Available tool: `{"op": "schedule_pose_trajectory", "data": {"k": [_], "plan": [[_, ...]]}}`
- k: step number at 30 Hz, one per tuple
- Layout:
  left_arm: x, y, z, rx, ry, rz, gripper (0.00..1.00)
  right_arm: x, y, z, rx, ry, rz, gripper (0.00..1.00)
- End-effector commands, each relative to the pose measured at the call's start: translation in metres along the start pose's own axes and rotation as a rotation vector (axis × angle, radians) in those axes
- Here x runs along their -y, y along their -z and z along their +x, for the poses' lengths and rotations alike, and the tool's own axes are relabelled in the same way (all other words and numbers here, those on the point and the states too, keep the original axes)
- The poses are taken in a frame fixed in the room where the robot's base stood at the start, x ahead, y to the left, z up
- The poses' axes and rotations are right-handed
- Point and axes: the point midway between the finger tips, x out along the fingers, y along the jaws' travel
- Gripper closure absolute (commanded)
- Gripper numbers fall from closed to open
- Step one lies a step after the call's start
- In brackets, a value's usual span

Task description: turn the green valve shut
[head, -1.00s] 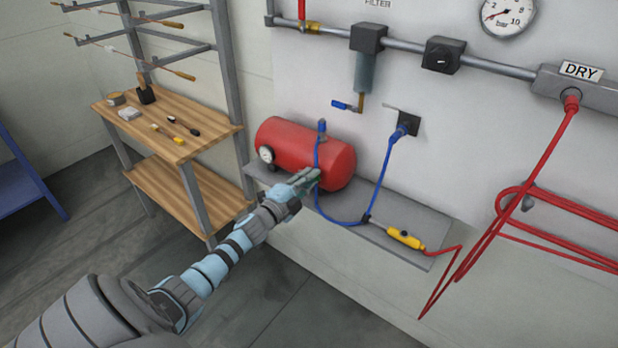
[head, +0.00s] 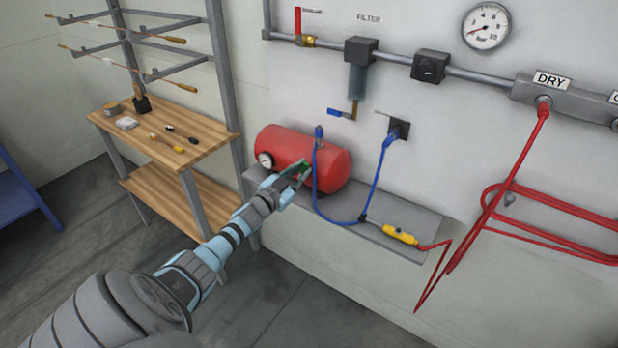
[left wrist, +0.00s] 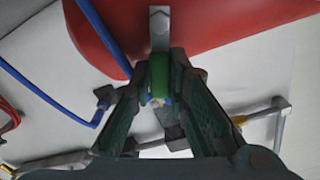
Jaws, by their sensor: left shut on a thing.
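The green valve handle (left wrist: 159,76) sits between my left gripper's fingertips in the left wrist view, just below a grey metal piece on the red tank (left wrist: 220,22). My left gripper (left wrist: 160,82) is shut on the handle, with one finger on each side. In the head view the left gripper (head: 297,172) is at the lower front of the red tank (head: 335,170), and a little green (head: 305,169) shows at its tips. The fingers hide most of the valve there. My right gripper is not in view.
A blue hose (head: 317,190) runs down close to the right of the gripper and along the grey shelf (head: 410,222). A yellow fitting (head: 400,234) and red hose lie further right. A wooden bench (head: 205,133) with small items stands at left.

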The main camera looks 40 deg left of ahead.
Motion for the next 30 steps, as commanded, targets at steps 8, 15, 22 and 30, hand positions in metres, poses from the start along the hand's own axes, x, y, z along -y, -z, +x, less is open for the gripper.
{"op": "schedule_pose_trajectory", "data": {"k": [8, 15, 22, 30], "plan": [[0.014, 0.003, 0.001, -0.007, 0.004, -0.217, 1.00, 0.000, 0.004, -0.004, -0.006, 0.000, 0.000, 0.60], [0.019, 0.002, 0.001, -0.008, 0.003, -0.340, 1.00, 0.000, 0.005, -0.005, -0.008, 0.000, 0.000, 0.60], [0.021, 0.002, 0.002, -0.009, 0.001, -0.389, 1.00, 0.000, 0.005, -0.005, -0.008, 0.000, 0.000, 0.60], [0.021, 0.002, 0.003, -0.012, 0.001, -0.398, 1.00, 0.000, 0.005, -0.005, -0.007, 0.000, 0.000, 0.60]]}}
